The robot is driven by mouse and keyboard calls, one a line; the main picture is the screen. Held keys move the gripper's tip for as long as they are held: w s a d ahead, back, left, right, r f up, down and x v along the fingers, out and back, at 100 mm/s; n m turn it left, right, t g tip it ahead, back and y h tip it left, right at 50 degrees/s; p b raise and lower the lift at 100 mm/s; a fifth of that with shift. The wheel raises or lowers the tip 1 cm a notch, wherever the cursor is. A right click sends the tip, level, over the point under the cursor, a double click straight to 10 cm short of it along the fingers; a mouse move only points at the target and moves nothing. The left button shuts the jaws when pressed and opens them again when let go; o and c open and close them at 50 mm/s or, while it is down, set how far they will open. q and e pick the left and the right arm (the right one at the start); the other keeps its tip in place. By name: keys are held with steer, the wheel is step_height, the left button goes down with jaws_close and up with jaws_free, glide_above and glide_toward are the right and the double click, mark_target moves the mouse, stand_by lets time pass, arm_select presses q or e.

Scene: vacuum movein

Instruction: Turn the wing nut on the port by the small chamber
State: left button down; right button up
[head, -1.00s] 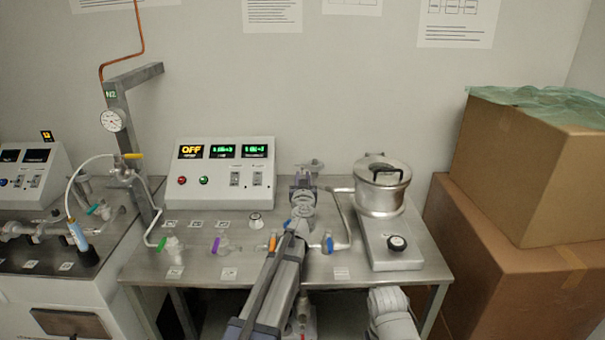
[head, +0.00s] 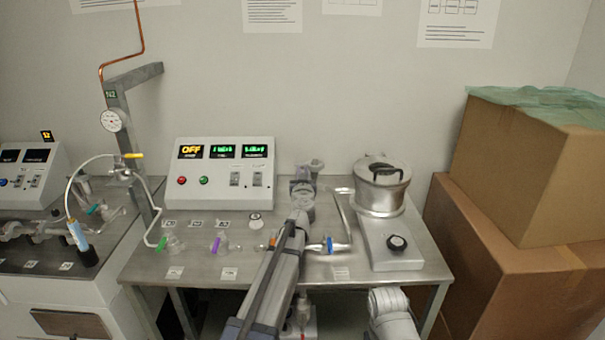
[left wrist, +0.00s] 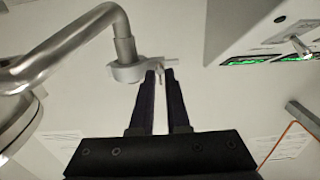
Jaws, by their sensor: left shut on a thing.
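The small chamber (head: 380,198) is a silver lidded pot at the right of the bench in the head view. A bent metal pipe (left wrist: 85,45) ends in a clamped port (left wrist: 127,72) in the left wrist view. My left gripper (left wrist: 162,74) is shut on the small wing nut (left wrist: 161,68) at the clamp's right side; the fingertips mostly cover it. In the head view my left gripper (head: 306,185) is left of the chamber, and its arm hides part of the bench. My right gripper is not in view.
A control box (head: 222,173) reading OFF stands left of my left arm. Several coloured valves, such as the blue-handled one (head: 329,244), line the bench front. Cardboard boxes (head: 530,170) stand close on the right. A gauge post (head: 130,130) rises at left.

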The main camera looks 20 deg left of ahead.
arm_select(q)
steer(key=shift+n, duration=0.4)
steer(key=n, duration=0.7)
steer(key=shift+a+n, duration=0.1)
steer(key=shift+n, duration=0.2)
steer(key=n, duration=1.8)
steer(key=shift+s+f+b, duration=0.1)
steer(key=shift+f+b, duration=0.2)
steer(key=shift+n, duration=4)
